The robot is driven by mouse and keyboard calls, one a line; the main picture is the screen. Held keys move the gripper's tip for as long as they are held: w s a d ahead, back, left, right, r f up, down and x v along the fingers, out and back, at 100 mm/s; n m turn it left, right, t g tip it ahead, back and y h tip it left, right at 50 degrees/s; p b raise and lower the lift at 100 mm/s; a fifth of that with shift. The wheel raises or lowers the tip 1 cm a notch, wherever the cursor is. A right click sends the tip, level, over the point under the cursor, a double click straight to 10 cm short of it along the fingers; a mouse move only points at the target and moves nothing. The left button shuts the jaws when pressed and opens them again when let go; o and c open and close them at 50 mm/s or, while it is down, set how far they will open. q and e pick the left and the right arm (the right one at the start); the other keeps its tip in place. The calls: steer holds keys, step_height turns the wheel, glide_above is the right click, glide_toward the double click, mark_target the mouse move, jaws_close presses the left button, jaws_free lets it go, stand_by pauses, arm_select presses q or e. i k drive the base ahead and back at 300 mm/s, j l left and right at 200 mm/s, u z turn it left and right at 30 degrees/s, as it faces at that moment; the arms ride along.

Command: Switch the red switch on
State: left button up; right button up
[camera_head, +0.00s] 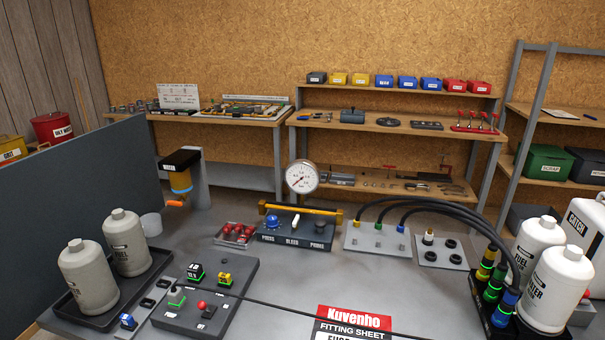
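A dark grey switch panel (237,302) lies on the grey workbench at the front left. A small red knob (201,305) sits on it, and it looks like the red switch. I cannot tell from its small size whether it is on or off. Around it on the panel are a black-and-white part (195,270), a yellow part (225,279) and a pale knob (176,294), each with a green edge at its base. Neither of my grippers shows in the head view.
A black tray (92,318) with two white bottles stands left of the panel. A thin dark cable (330,317) runs right from the panel. A pressure gauge (302,177) and bleed block (293,236) stand behind. Black hoses (440,204) arch at right.

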mark_target(202, 305)
steer(key=j, duration=0.45)
steer(key=k+j+z, duration=0.15)
steer(key=j, duration=0.7)
steer(key=k+j+z, duration=0.1)
steer(key=j, duration=0.3)
